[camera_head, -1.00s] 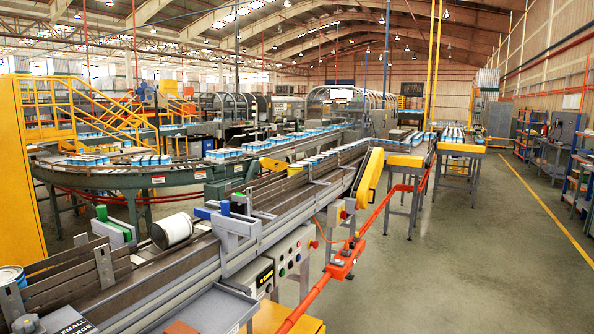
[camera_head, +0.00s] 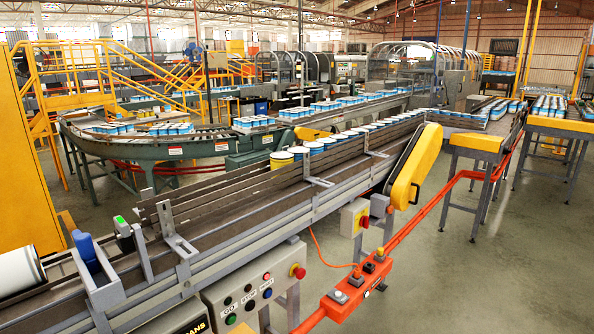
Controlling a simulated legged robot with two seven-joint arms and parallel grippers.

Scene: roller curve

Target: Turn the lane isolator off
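A grey box with a yellow face and a red knob (camera_head: 363,221) is mounted on the side of the conveyor, near the middle of the head view. It looks like the lane isolator, but no label on it can be read. The knob's position is too small to tell. A grey control panel (camera_head: 245,305) with several coloured buttons hangs under the conveyor at the lower middle. A red mushroom button on yellow (camera_head: 298,271) sits at its right end. Neither of my grippers is in view.
An orange rail with an orange switch box (camera_head: 352,292) runs in front of the isolator. A yellow drive guard (camera_head: 413,165) stands behind it. A white can (camera_head: 18,272) lies on the conveyor at the left. The floor (camera_head: 480,285) at the right is clear.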

